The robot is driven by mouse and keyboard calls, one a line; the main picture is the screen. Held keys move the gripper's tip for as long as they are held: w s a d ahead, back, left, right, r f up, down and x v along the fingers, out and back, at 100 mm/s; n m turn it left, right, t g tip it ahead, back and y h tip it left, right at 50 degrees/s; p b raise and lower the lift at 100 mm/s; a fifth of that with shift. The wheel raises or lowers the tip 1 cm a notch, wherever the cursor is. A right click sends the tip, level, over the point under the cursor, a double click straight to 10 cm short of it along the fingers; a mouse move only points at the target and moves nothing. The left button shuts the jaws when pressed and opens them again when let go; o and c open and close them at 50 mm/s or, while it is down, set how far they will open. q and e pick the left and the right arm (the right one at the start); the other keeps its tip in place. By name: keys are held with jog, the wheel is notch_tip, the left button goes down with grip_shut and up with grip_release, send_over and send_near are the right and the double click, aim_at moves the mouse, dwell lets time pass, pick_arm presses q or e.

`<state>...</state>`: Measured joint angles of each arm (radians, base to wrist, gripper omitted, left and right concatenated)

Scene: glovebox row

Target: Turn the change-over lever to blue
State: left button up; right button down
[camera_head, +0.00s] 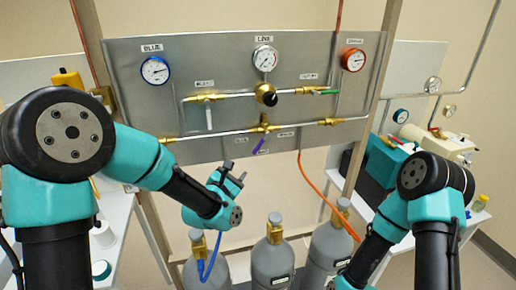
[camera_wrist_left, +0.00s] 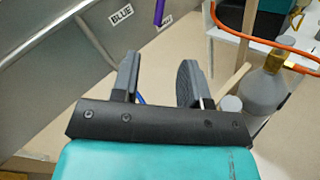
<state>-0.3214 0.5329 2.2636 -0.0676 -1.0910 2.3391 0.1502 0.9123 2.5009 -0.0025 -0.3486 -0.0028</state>
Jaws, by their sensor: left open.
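The change-over lever (camera_head: 259,146) is a short purple handle under a brass valve low in the middle of the grey panel. It hangs down, tilted a little to the left, between small white labels. It also shows at the top edge of the left wrist view (camera_wrist_left: 159,11), right of a label reading BLUE (camera_wrist_left: 122,14). My left gripper (camera_head: 231,182) is open and empty, below and left of the lever and apart from it. Its two fingers (camera_wrist_left: 158,78) stand apart in the left wrist view. My right gripper is out of view; only its arm shows.
The grey panel (camera_head: 220,55) carries a blue gauge (camera_head: 155,70), a line gauge (camera_head: 265,58) and an orange gauge (camera_head: 353,60). Several grey cylinders (camera_head: 273,262) stand below it. An orange hose (camera_head: 318,190) hangs right of the lever. Wooden posts (camera_head: 374,95) flank the panel.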

aim_at(257, 148)
pick_arm(q)
jog(key=x, duration=1.6)
jog(key=shift+w+d, duration=0.2)
jog(key=shift+w, duration=0.15)
jog(key=shift+c, duration=0.2)
grip_shut()
